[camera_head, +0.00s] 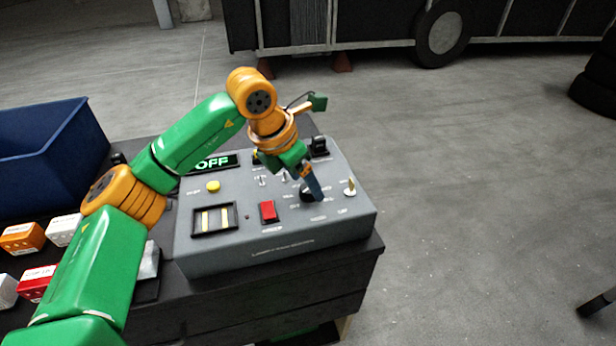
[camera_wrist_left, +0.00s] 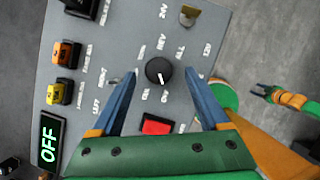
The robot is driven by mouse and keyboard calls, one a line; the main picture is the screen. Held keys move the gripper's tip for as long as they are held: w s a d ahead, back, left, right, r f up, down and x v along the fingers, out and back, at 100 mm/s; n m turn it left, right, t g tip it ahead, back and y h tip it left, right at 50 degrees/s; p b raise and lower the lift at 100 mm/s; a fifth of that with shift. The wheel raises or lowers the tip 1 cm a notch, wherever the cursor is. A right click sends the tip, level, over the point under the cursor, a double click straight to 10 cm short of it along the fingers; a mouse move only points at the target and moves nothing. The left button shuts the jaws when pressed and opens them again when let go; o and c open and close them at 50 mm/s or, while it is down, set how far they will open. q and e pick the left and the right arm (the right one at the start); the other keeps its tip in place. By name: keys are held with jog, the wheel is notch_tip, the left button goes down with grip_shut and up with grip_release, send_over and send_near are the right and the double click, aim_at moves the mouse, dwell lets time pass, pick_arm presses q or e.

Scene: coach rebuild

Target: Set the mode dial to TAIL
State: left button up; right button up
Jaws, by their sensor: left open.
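The mode dial (camera_wrist_left: 158,70) is a round black knob on the grey control box. Its white pointer mark faces the lower edge in the left wrist view, on the side of the OFF label. In the head view the dial (camera_head: 304,196) is partly covered by my left gripper (camera_head: 313,188). That gripper is open, with its blue fingers on either side of the dial; contact cannot be told. The display (camera_wrist_left: 48,140) reads OFF. A small green-and-orange arm, seemingly mine, ends in a dark gripper (camera_wrist_left: 263,90) at the right of the wrist view, away from the box.
The box (camera_head: 290,256) stands on a dark bench. It also carries a red rocker switch (camera_head: 268,211), a yellow button (camera_head: 213,186) and several toggles close to the dial. A blue bin (camera_head: 45,150) and several small boxes sit at left.

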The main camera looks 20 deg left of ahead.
pick_arm(q)
jog(key=shift+w+d+f, duration=0.1)
jog(key=shift+d+f, duration=0.05)
jog(key=shift+f, duration=0.35)
jog(key=shift+w+f, duration=0.35)
jog(key=shift+f, duration=0.05)
jog(key=shift+s, duration=0.1)
grip_shut()
jog(key=shift+r, duration=0.1)
jog(key=shift+m, duration=0.3)
jog(key=shift+r+m+g+h+p, duration=0.1)
jog(key=shift+m+g+h+p, duration=0.25)
jog(key=shift+m+p, duration=0.55)
jog(key=m+g+h+p, duration=0.1)
jog(key=m, duration=0.2)
jog(key=shift+p, duration=0.4)
jog(key=shift+w+m+g+p, duration=0.15)
jog(key=shift+m+g+p, duration=0.3)
jog(key=shift+m, duration=0.6)
jog(key=shift+w+m+g+p, duration=0.1)
jog(key=shift+m+g+p, duration=0.3)
jog(key=shift+m, duration=0.65)
